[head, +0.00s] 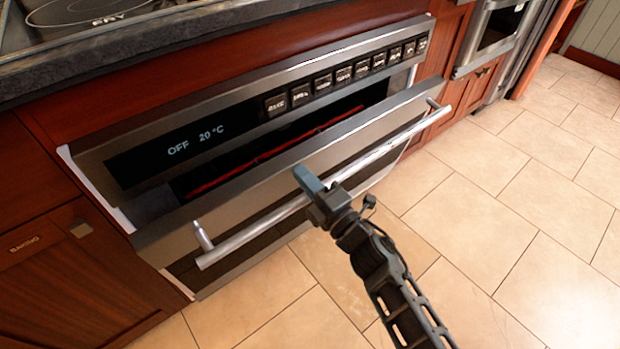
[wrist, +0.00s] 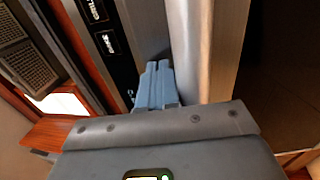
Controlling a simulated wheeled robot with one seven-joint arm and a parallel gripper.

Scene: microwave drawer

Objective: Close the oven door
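The oven door (head: 225,197) is a silver, drawer-like front that stands partly open. A dark gap with a red glow shows between it and the control panel (head: 150,157), which reads "OFF 20 °C". A long bar handle (head: 265,224) runs along the front of the door. My gripper (head: 307,180) is over the middle of the door, with its blue-grey fingers at the door's top edge, above the handle. In the wrist view, the fingers (wrist: 156,85) are together with nothing visible between them. I cannot tell whether they touch the door.
Dark stone counter (head: 130,47) with a cooktop (head: 75,12) lies above the oven. Wooden cabinets (head: 75,265) stand to the left, and another steel appliance (head: 497,30) is at the upper right. The tiled floor (head: 520,180) in front is clear.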

